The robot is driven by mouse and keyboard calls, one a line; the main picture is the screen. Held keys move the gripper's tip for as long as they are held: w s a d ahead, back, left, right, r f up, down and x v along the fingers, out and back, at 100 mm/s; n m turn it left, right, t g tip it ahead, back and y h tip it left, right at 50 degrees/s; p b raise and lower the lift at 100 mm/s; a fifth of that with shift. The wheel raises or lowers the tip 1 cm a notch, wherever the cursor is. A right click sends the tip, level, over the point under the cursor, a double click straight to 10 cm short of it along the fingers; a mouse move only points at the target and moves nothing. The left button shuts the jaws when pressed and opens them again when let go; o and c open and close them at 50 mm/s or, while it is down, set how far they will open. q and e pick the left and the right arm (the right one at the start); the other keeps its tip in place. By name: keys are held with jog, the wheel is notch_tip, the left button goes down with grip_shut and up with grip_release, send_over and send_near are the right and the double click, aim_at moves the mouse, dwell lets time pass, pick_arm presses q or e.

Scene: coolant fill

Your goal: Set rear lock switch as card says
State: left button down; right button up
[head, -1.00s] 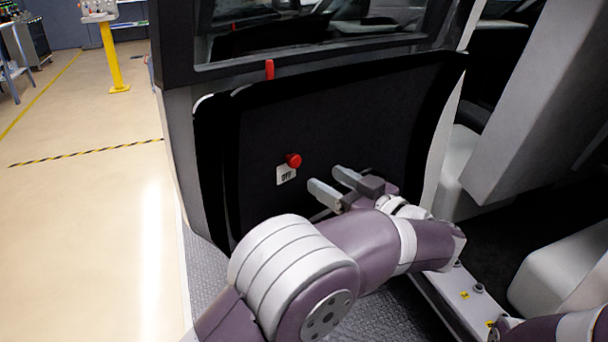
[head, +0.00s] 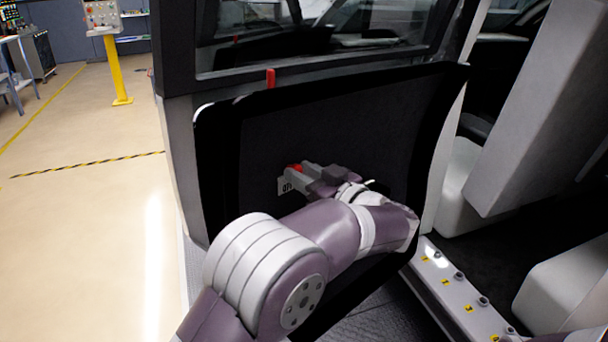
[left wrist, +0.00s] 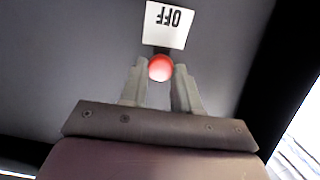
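The lock switch shows as a red round knob (head: 295,168) on the dark inner door panel. It also shows in the left wrist view (left wrist: 160,68). In the left wrist view the card (left wrist: 168,25) reads OFF, upside down. My left gripper (head: 299,176) is at the knob. In the left wrist view its fingers (left wrist: 160,80) stand apart, one on each side of the knob; firm contact cannot be told. My right gripper is not in view.
A red tab (head: 270,78) sticks up at the panel's top edge, below the window. A door pillar and a pale seat (head: 460,190) are to the right. A sill with yellow labels (head: 445,282) runs at lower right. Open floor (head: 90,220) lies to the left.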

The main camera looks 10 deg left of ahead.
aim_at(288, 183)
pick_arm(q)
jog(key=shift+f, duration=2.05)
jog(key=c, duration=0.8)
grip_release()
jog(key=shift+c, duration=0.2)
jog(key=p+v, duration=0.1)
jog(key=v, duration=1.1)
jog(key=shift+s+d, duration=0.2)
jog(key=shift+d, duration=0.1)
